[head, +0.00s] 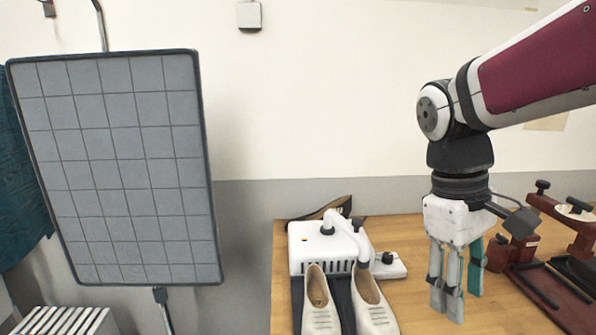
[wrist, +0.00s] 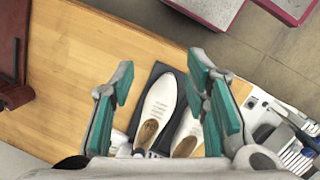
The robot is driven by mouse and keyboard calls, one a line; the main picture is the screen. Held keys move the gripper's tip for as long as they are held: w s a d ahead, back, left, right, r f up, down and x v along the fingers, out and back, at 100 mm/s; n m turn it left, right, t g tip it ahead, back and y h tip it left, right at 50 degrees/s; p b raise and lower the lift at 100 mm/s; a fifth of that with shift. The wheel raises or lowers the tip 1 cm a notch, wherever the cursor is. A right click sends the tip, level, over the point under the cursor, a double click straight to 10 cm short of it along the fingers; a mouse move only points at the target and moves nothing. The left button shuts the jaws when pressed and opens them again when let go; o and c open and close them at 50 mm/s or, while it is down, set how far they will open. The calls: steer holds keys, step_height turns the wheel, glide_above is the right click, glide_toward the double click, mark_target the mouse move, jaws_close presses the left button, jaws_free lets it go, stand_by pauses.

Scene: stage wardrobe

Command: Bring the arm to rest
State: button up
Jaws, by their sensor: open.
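My arm comes in from the upper right in the head view and bends down at a joint. My gripper (head: 456,300) hangs fingers-down above the wooden table, to the right of the shoes. In the wrist view my gripper (wrist: 165,90) shows its teal finger pads spread apart, with no object held between them. Beyond the pads lie the cream shoes, one of them (wrist: 158,105) partly framed between the fingers. The gap between the fingertips and the table cannot be told exactly.
The wooden table (head: 410,232) carries a white machine (head: 310,245) behind the cream shoes (head: 318,305) on a dark mat. A dark red device (head: 525,250) stands close to the right of my gripper. A gridded panel (head: 120,165) stands at left.

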steer(key=s+a+m+t+y, duration=0.2)
steer(key=s+m+t, duration=0.3)
steer(key=s, duration=0.5)
steer(key=shift+s+a+t+p, duration=0.3)
steer(key=shift+a+t+p, duration=0.05)
steer(key=shift+t, duration=0.05)
